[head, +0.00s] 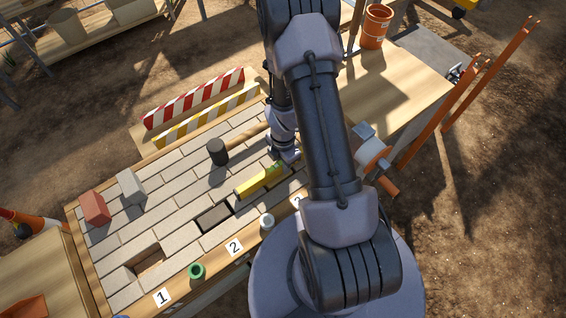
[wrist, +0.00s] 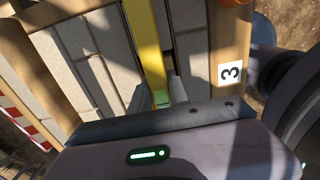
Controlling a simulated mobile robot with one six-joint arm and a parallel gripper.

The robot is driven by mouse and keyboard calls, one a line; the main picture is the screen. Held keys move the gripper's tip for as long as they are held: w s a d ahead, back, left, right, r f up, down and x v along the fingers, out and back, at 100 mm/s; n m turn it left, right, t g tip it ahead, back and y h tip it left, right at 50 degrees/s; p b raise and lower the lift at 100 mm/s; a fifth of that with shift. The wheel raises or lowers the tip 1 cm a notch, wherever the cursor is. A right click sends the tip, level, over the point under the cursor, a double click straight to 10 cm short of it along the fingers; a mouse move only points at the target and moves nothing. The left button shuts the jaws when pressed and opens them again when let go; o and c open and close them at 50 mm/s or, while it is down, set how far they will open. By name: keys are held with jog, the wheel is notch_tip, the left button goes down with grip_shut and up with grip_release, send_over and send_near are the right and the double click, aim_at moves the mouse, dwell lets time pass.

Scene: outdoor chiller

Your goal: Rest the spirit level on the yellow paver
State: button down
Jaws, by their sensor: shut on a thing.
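The spirit level (head: 250,184) is a long yellow bar with darker marks, lying at a slant over the grey paving near the front edge. In the wrist view the yellow bar (wrist: 146,45) runs from the top edge down to my gripper (wrist: 165,100). My gripper (head: 282,161) is shut on its right end, partly hidden by my arm. I cannot tell whether the level touches the paving. I make out no yellow paver in either view; my arm hides part of the board's right side.
A black-headed mallet (head: 217,152) lies behind the level. A red block (head: 94,208) and a pale grey block (head: 131,187) stand at left. Striped barriers (head: 195,98) line the back. A green ring (head: 196,271) and a white cylinder (head: 266,222) stand along the front edge.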

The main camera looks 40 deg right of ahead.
jog(key=shift+f+b, duration=0.4)
jog(key=shift+f, duration=0.15)
jog(key=c, duration=1)
grip_release()
notch_tip(320, 180, up, 8)
jog(key=p, duration=0.6)
jog(key=shift+r, duration=0.2)
jog(key=shift+f, duration=0.1)
